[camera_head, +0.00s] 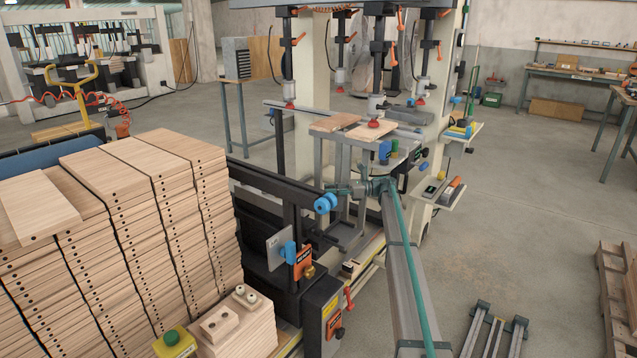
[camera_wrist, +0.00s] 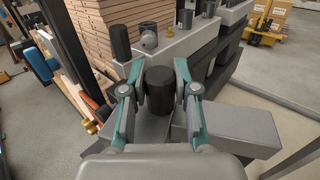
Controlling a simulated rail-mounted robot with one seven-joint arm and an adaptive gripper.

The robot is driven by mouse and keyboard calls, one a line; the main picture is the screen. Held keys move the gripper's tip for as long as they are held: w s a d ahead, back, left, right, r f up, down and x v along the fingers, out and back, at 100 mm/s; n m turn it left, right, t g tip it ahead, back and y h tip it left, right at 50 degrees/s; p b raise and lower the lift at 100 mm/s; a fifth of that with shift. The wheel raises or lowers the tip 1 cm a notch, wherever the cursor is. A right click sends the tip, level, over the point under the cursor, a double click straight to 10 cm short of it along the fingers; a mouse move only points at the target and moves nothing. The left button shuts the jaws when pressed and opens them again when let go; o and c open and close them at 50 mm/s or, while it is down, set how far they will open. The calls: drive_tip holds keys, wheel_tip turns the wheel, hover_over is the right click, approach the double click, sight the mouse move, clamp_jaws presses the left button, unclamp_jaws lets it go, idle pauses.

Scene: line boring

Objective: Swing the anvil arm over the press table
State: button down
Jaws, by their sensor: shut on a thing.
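My gripper (camera_wrist: 160,76) is shut on a black cylindrical knob (camera_wrist: 159,92), with one teal-edged finger on each side of it. The knob stands upright by a flat grey bar (camera_wrist: 236,130), which looks like the anvil arm and reaches right in the wrist view. In the head view my gripper (camera_head: 345,188) is low beside the press frame, below the press table (camera_head: 353,139). The knob and most of the bar are hidden there by my arm. Light wooden boards (camera_head: 336,121) lie on the table under the red-tipped press spindles (camera_head: 376,107).
A tall stack of drilled boards (camera_head: 140,200) stands left of the machine. A dark rail (camera_head: 270,185) and a blue knob (camera_head: 325,203) lie close to my gripper. A control shelf (camera_head: 440,190) juts out at the right.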

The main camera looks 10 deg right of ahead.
drive_tip(key=shift+d, duration=0.15)
drive_tip(key=shift+s+d+b, duration=0.3)
drive_tip(key=shift+d+b, duration=0.3)
drive_tip(key=shift+d, duration=0.25)
drive_tip(key=shift+d+f+b, duration=0.15)
drive_tip(key=shift+d+b, duration=0.25)
drive_tip(key=shift+b, duration=0.05)
drive_tip(key=c, duration=0.9)
unclamp_jaws()
drive_tip(key=shift+d, duration=0.1)
drive_tip(key=shift+o, duration=0.2)
drive_tip(key=shift+s, duration=0.15)
